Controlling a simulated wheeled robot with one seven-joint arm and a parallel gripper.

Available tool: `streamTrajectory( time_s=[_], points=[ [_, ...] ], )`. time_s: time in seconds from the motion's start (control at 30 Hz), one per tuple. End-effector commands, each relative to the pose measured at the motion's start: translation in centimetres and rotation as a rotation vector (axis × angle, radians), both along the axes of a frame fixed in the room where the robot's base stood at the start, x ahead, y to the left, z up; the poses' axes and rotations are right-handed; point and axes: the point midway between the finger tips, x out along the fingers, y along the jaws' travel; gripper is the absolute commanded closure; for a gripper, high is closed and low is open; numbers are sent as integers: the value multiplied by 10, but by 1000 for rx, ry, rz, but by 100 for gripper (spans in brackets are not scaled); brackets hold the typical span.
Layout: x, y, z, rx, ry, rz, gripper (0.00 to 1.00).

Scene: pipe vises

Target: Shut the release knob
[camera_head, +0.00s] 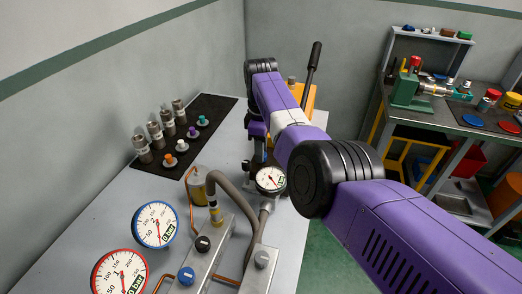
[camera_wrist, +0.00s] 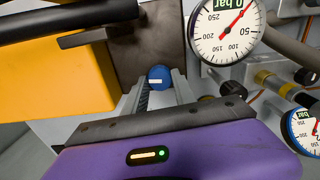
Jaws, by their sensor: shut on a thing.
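A blue round knob (camera_wrist: 158,77) with a white mark shows in the wrist view, in front of a dark plate beside the yellow pump body (camera_wrist: 75,75). I take it as the release knob. My gripper (camera_wrist: 161,89) has its two grey fingers on either side of the knob and is shut on it. In the head view my gripper (camera_head: 257,158) points down at the bench behind a gauge, and my arm hides the knob there. The pump body (camera_head: 302,96) and its black upright lever (camera_head: 312,68) show partly behind my arm.
A white gauge (camera_wrist: 226,28) marked bar stands close right of my fingers; it also shows in the head view (camera_head: 270,179). Blue-rimmed (camera_head: 155,225) and red-rimmed (camera_head: 121,275) gauges, hoses and valve blocks crowd the bench front. Several fittings stand on a black mat (camera_head: 212,107).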

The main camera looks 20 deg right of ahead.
Motion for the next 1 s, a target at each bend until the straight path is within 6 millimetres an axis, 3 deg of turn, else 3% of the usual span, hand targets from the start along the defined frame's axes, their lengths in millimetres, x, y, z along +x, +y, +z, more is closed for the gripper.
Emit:
streamTrajectory(
  time_s=[1.0],
  points=[
    [1,-1,1,2,-1,-946,100]
  ],
)
